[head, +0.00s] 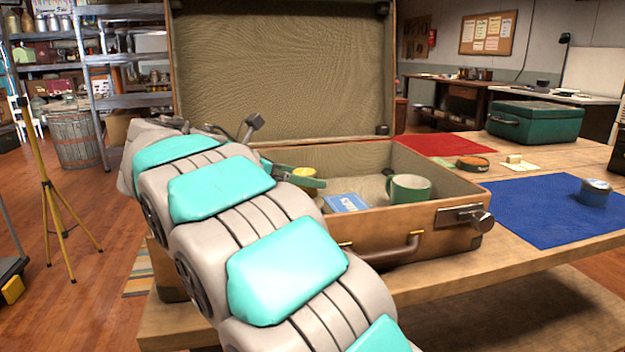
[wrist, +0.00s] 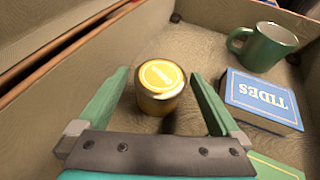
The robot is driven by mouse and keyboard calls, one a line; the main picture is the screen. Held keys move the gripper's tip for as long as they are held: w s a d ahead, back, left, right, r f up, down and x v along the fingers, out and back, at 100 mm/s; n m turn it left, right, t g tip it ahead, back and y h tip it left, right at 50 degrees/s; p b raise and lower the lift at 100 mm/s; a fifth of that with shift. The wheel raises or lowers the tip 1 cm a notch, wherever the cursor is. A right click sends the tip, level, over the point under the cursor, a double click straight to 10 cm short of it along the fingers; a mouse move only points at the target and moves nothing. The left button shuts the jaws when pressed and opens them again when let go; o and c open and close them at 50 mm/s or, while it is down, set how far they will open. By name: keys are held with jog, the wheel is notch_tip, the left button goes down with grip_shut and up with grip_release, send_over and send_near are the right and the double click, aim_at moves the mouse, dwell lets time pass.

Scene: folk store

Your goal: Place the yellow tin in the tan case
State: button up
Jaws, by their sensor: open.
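The yellow tin (wrist: 160,88) stands upright on the floor of the tan case (head: 385,235), between the two green fingers of my gripper (wrist: 155,100) in the wrist view. The fingers are spread, with a visible gap on each side of the tin. My arm hides the left part of the case.
A green mug (head: 409,189) and a blue book (head: 345,203) are in the case, right of the tin. A green edge of another flat item (wrist: 275,168) shows below the book.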

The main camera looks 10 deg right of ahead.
jog(key=v, duration=0.8)
jog(key=shift+a+r, duration=0.15)
jog(key=shift+a, duration=0.05)
dwell(0.8)
